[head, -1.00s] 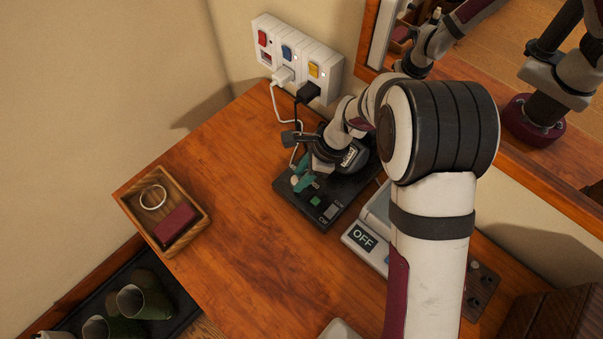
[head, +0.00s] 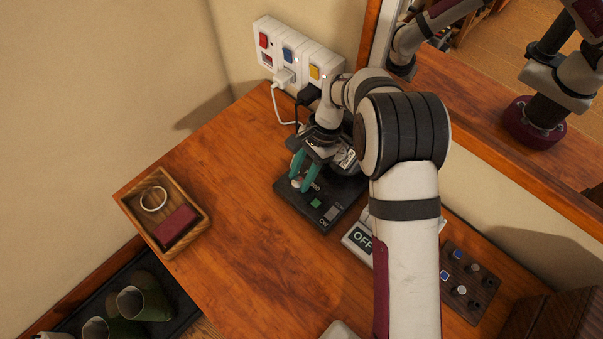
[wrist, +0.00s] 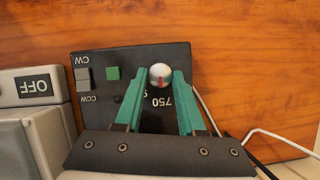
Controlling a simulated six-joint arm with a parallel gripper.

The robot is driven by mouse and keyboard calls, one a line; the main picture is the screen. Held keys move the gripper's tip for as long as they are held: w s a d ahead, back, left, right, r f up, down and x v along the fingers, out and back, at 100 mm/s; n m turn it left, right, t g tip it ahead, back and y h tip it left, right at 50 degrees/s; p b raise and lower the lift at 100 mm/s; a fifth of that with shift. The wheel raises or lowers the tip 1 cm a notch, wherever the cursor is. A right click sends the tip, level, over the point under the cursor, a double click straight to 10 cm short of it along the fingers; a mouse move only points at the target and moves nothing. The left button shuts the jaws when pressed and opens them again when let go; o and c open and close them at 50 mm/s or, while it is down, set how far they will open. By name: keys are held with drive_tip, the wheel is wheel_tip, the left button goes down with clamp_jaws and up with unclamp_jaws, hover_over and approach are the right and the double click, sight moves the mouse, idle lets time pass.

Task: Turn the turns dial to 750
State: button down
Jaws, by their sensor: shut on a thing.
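The turns dial is a small silver knob (wrist: 161,76) with a red line on it, set on a black box (head: 327,213). The number 750 is printed beside the knob in the wrist view, upside down; another number next to it is partly hidden by a finger. In the wrist view the red line runs roughly up and down the picture. My gripper (wrist: 162,78) has its teal fingers on either side of the knob and is shut on it. In the head view my gripper (head: 301,183) is over the box's left part.
The black box also has a green square (wrist: 113,73) and a grey switch (wrist: 83,79) between CW and CCW. A pale device marked OFF (head: 360,239) stands beside it. Cables run from a wall socket strip (head: 300,61). A wooden tray (head: 188,246) is at left; bare tabletop lies between.

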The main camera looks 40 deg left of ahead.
drive_tip(key=shift+n, duration=0.3)
drive_tip(key=c, duration=0.5)
unclamp_jaws()
drive_tip(key=v, duration=1.2)
drive_tip(key=shift+a, duration=0.1)
